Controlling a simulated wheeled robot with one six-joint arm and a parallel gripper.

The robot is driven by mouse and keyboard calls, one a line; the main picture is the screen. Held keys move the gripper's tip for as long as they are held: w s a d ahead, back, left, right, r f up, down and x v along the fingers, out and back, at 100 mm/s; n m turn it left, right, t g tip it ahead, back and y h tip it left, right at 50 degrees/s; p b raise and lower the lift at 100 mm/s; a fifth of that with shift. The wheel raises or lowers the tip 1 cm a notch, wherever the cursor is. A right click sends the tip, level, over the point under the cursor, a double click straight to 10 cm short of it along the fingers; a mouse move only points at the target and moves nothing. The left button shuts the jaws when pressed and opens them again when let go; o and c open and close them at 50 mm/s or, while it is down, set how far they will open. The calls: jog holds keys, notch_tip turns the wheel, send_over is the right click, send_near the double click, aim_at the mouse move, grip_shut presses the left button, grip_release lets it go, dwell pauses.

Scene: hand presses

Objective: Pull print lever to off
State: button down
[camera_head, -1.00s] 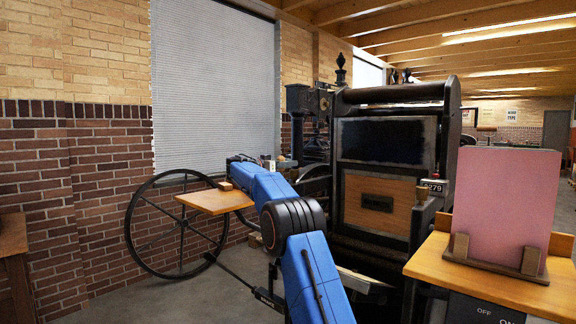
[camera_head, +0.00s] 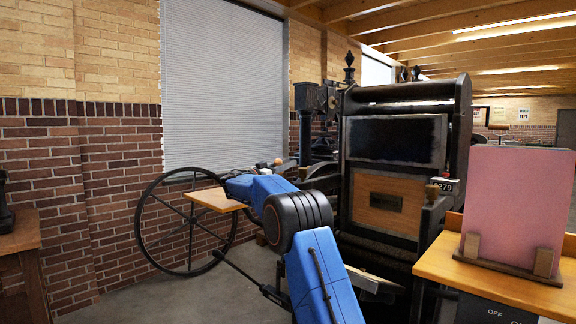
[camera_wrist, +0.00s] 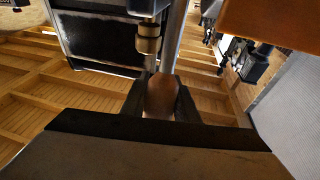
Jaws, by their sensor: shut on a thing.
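The print lever shows in the wrist view as a rounded reddish-brown wooden grip (camera_wrist: 161,97). My gripper (camera_wrist: 161,105) is shut on it, with one dark finger on each side. In the head view my blue arm reaches to the left side of the black hand press (camera_head: 392,142). My gripper's end is small there and partly hidden behind the forearm, so the lever's angle is hard to tell.
A large spoked flywheel (camera_head: 150,225) and a wooden feed board (camera_head: 212,200) stand left of my arm. A pink sheet (camera_head: 516,205) stands on a wooden table (camera_head: 440,262) at the right. Floor at the lower left is clear.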

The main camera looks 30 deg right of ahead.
jog(key=c, duration=1.4)
grip_release()
jog(key=shift+r, duration=0.1)
notch_tip(320, 180, up, 10)
jog(key=shift+f, duration=0.15)
